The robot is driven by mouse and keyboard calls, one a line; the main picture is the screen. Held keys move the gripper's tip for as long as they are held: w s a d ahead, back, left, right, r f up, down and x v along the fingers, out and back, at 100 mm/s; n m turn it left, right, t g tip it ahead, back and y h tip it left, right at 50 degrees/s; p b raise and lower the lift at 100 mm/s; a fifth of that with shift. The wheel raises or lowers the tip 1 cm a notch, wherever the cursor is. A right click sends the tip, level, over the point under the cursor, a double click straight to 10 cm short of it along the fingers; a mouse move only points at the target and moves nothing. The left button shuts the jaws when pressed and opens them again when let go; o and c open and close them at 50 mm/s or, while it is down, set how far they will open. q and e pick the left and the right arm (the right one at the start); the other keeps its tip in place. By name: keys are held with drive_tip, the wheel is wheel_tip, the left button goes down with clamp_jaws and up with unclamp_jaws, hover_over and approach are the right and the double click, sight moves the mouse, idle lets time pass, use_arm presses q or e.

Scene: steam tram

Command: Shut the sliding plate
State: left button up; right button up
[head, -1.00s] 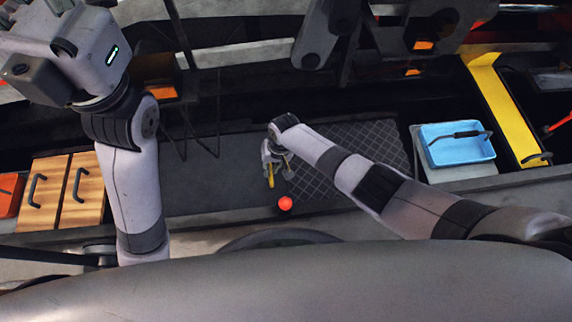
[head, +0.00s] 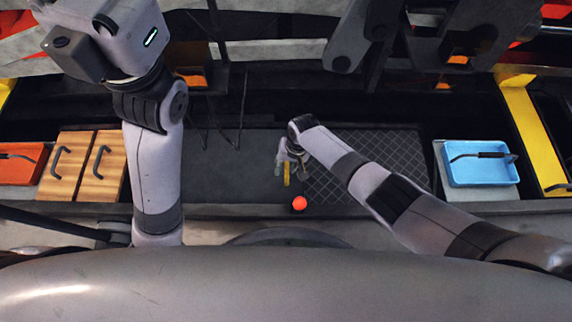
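A dark plate with a grid pattern (head: 385,165) lies flat in the floor recess, right of the middle in the head view. I take it for the sliding plate. A small red-orange ball knob (head: 299,203) shows at the front edge, near the plate's left end. My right gripper (head: 290,172) points down just behind the knob, near the plate's left side. Its fingers look apart, with a yellow part showing between them, and I see nothing held. A gap between fingers and knob shows in the picture. My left arm rises at the left; its fingers are not visible.
Wooden panels with black handles (head: 80,172) and an orange box (head: 22,165) are at the left. A blue tray with a black handle (head: 480,172) and a yellow beam (head: 535,130) are at the right. Dark metal linkages (head: 350,45) hang over the back.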

wheel_tip(320, 180, up, 12)
drive_tip(key=d, duration=0.2)
drive_tip(key=shift+d, duration=0.2)
drive_tip(key=shift+f, duration=0.15)
idle(0.5)
